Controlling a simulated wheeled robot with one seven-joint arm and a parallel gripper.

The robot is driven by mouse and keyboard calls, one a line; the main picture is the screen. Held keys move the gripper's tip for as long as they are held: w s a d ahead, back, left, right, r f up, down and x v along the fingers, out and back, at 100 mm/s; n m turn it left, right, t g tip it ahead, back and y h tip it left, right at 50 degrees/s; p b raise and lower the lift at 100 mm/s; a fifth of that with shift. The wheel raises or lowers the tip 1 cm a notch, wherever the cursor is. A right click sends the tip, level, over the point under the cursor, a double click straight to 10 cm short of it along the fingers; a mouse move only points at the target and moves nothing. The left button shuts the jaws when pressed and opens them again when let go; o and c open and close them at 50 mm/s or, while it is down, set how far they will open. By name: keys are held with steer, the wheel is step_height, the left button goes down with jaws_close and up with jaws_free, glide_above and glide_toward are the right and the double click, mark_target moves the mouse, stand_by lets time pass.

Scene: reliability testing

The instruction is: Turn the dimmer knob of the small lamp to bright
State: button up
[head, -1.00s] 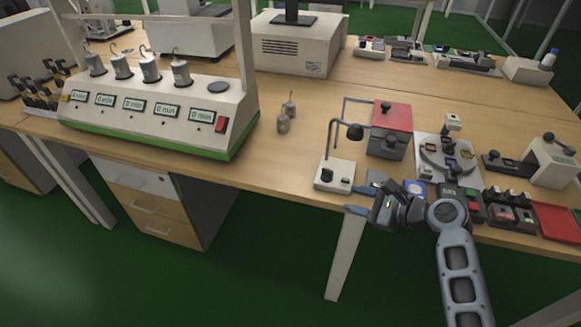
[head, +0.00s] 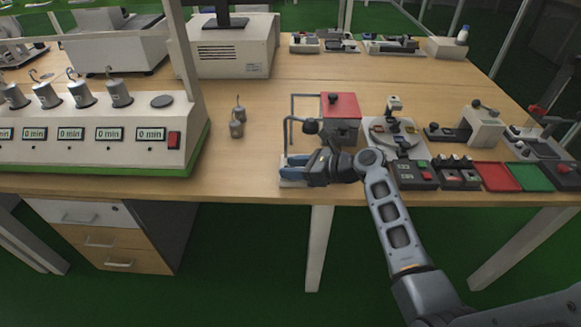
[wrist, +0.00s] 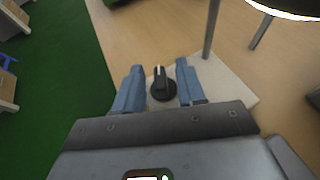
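The small lamp stands at the table's front edge, with a thin bent post and a dark shade (head: 310,127). Its pale base (head: 292,184) is mostly hidden by my gripper in the head view. The wrist view shows the base (wrist: 228,82), the post and part of the shade (wrist: 288,8), whose underside looks white and bright. The black dimmer knob (wrist: 162,88) has a pale pointer line toward the top of the wrist picture. My gripper (wrist: 160,76) is open, its blue fingers on either side of the knob with gaps visible. It also shows over the base in the head view (head: 294,167).
A red-topped grey box (head: 340,112) stands just behind the lamp. A round dial device (head: 395,135) and button boxes (head: 413,174) lie to the right.

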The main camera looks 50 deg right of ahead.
steer(key=shift+w+a+f, duration=0.1)
steer(key=shift+w+f, duration=0.05)
steer(key=shift+w, duration=0.2)
steer(key=shift+c, duration=0.3)
jaws_close()
